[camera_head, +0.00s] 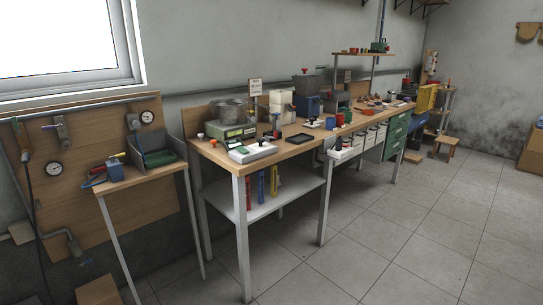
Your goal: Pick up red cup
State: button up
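A small red object (347,116) that looks like the red cup stands on the long wooden workbench (290,152), right of the middle of the head view. My gripper is not in view.
A scale with a metal pot (232,112) and a white device (252,151) occupy the bench's near end. A small side table (140,190) stands left, below gauges on a board. Green drawers (397,135) are under the far bench. The tiled floor (400,240) is clear in front.

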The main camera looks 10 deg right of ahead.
aim_at(341, 118)
jog(key=i+l+z, duration=0.25)
jog(key=i, duration=0.45)
jog(key=i+l+z, duration=0.2)
jog(key=i, duration=0.5)
jog(key=i+l+z, duration=0.1)
jog(key=i, duration=2.2)
